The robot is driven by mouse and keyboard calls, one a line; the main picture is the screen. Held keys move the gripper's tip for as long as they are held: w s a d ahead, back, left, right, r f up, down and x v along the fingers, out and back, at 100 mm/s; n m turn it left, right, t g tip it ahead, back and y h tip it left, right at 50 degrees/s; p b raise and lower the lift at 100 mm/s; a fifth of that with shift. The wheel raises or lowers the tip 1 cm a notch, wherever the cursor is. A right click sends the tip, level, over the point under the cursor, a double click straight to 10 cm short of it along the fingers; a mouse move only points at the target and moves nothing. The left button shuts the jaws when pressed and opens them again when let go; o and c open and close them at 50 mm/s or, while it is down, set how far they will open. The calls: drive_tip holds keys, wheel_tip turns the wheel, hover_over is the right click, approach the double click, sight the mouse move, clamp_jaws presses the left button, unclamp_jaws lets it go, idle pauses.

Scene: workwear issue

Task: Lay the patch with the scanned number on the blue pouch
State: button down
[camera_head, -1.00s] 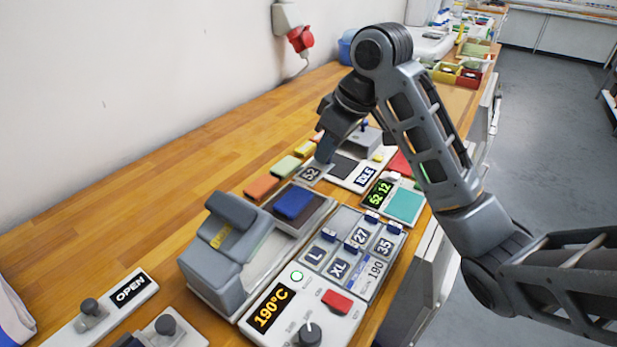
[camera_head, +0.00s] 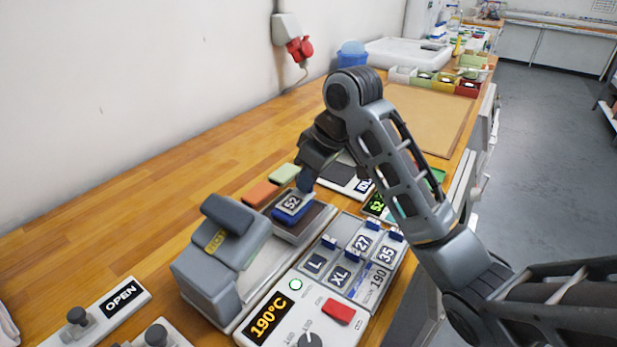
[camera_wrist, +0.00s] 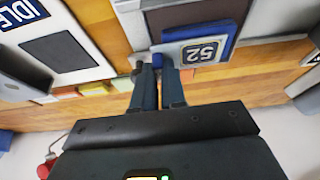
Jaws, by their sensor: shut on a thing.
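The dark patch reading 52 (camera_head: 291,203) is held by its blue tab in my gripper (camera_head: 305,182). The wrist view shows the fingers (camera_wrist: 158,88) shut on that tab, with the patch (camera_wrist: 198,52) beyond them. The blue pouch (camera_head: 281,216) lies on the dark plate of the heat press; the patch is over it and hides much of it. Blue pouch (camera_wrist: 229,47) also shows around the patch in the wrist view. I cannot tell whether patch and pouch touch. The green display (camera_head: 376,204) is partly hidden by my arm; its visible digits begin with 5.
The grey press head (camera_head: 222,238) stands left of the pouch, swung clear of it. A rack (camera_head: 330,283) holds patches L, XL, 27 and 35. Orange (camera_head: 259,194) and green (camera_head: 284,173) pouches lie behind. The press panel reads 190°C (camera_head: 268,315).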

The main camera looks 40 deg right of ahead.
drive_tip(key=shift+f, duration=0.15)
drive_tip(key=c, duration=1.2)
unclamp_jaws()
drive_tip(key=shift+p+v, duration=2.9)
drive_tip(key=shift+v, duration=3.25)
